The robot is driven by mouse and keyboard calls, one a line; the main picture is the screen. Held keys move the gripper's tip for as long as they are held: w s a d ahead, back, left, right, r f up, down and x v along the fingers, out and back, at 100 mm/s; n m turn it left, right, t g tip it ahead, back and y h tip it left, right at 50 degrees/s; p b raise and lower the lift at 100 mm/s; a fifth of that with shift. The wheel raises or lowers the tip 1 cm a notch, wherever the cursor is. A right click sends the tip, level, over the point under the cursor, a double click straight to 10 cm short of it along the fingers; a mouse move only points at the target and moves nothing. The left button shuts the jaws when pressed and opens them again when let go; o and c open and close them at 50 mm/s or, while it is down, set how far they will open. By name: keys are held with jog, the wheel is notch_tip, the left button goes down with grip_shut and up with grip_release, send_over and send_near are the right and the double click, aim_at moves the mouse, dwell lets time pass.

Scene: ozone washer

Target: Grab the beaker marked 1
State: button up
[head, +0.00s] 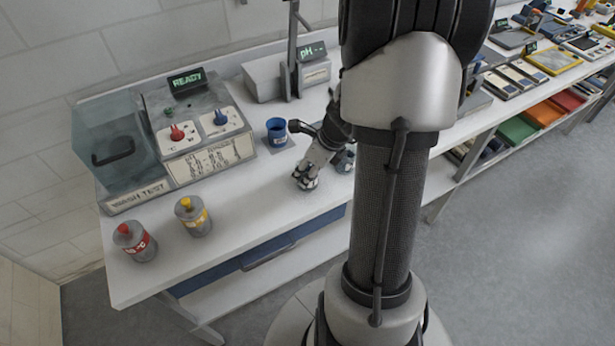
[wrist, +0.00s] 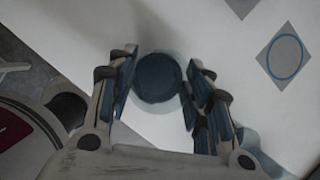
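In the wrist view, a round beaker (wrist: 157,77) with a dark blue inside and a paler rim sits between the fingertips of my gripper (wrist: 158,98). The fingers are apart on either side of it, with small gaps. No number can be read on it. In the head view, my gripper (head: 308,178) reaches down low over the white bench near its front edge, and its fingers hide most of what is between them. A bluish glassy vessel (head: 344,161) shows just right of it, partly behind my arm. A blue cup with a small label (head: 277,132) stands behind-left on a grey mat.
The wash test machine (head: 190,130) with its clear cover stands at the back left. A red-topped bottle (head: 135,241) and a yellow-topped bottle (head: 193,217) stand at the front left. A pH meter (head: 313,68) is behind. Bare bench lies left of my gripper.

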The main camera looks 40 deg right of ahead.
jog(key=c, duration=0.7)
jog(key=shift+c, duration=0.2)
